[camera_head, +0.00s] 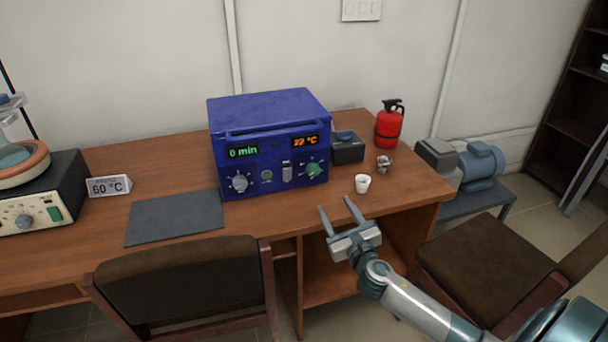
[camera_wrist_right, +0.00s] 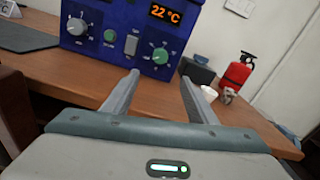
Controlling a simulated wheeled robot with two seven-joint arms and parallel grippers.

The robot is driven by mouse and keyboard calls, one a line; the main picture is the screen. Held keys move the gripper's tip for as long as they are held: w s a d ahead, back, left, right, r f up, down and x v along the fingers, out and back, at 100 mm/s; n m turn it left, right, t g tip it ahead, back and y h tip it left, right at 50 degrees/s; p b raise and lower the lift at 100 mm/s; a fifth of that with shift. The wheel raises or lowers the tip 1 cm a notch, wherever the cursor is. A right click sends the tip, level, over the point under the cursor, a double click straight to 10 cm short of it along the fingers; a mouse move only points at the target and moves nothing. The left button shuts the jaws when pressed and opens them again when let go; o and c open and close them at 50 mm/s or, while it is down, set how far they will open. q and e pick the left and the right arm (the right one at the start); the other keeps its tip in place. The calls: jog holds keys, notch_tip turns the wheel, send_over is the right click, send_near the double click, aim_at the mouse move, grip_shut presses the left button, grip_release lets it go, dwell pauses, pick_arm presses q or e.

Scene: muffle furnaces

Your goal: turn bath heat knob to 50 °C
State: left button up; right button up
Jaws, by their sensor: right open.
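A black unit (camera_head: 62,190) with a pale front panel stands at the left edge of the head view, partly cut off. Its top carries a reddish-brown round rim with a glass vessel (camera_head: 14,152). A pale round knob (camera_head: 22,221) sits on its front; its setting is too small to read. A card (camera_head: 109,186) reading "60 °C" stands beside the unit. My right gripper (camera_head: 336,204) is open and empty in front of the table's right part, far from that knob. In the right wrist view its fingers (camera_wrist_right: 160,80) point toward the blue furnace. My left gripper is not in view.
The blue furnace (camera_head: 265,111) shows "0 min" and "22 °C", with a grey knob (camera_head: 239,183) and a green-centred knob (camera_head: 313,169). A white cup (camera_head: 362,184) and red extinguisher (camera_head: 389,125) stand right of it. A dark mat (camera_head: 176,217) lies left; chairs (camera_head: 180,281) stand in front.

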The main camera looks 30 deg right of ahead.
aim_at(315, 172)
jog(key=x, duration=1.7)
jog(key=shift+w+d+f, duration=0.1)
jog(key=shift+d, duration=0.1)
jog(key=shift+c, duration=0.4)
jog(key=c, duration=1)
